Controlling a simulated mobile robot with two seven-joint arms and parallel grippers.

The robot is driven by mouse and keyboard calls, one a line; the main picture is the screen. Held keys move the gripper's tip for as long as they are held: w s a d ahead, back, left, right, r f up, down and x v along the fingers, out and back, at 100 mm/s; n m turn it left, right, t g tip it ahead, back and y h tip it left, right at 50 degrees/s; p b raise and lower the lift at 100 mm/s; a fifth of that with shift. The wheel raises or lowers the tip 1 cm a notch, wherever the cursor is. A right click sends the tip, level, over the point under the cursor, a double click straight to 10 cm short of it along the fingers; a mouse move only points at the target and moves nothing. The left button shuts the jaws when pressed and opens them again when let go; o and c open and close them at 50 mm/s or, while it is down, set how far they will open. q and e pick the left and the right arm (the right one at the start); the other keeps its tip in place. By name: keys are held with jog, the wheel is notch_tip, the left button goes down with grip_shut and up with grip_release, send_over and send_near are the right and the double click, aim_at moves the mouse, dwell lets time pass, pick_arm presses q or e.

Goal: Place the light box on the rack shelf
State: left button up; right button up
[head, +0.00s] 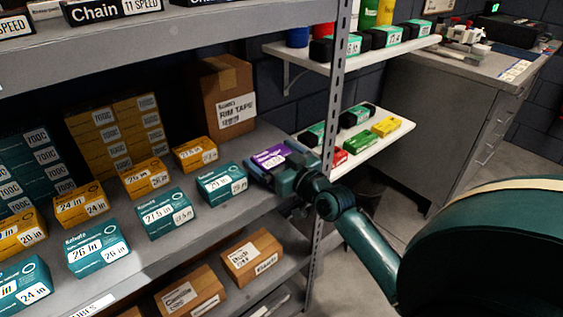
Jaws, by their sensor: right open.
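A small purple box (268,155) with a white label sits on the grey rack shelf (203,223), at the shelf's right end beside the upright post. Its print is too small to read, so I cannot tell for certain that it is the light box. My right gripper (268,174) is open right at the purple box and hides its near lower part. I cannot tell whether the fingers touch it. My left gripper is not in view.
Teal boxes (222,183) and yellow boxes (195,153) stand in rows left of the gripper. A brown carton (223,98) stands behind. The perforated rack post (334,110) is close to my right arm. White wall shelves (373,142) hold small boxes.

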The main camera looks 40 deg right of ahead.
jog(key=s, duration=1.2)
jog(key=s+a+f+g+y, duration=0.1)
jog(key=s+a+f+g, duration=0.1)
jog(key=a+f, duration=0.3)
jog(key=s+a+f+g+y, duration=0.1)
jog(key=s+a+f, duration=0.3)
jog(key=a, duration=0.5)
jog(key=s+a+f+n+g+y, duration=0.1)
jog(key=s+a+f+g, duration=0.2)
jog(key=a+f, duration=0.3)
jog(key=shift+s+a+f+y, duration=0.3)
jog(key=shift+s+a+f, duration=0.1)
jog(key=shift+s+a, duration=0.05)
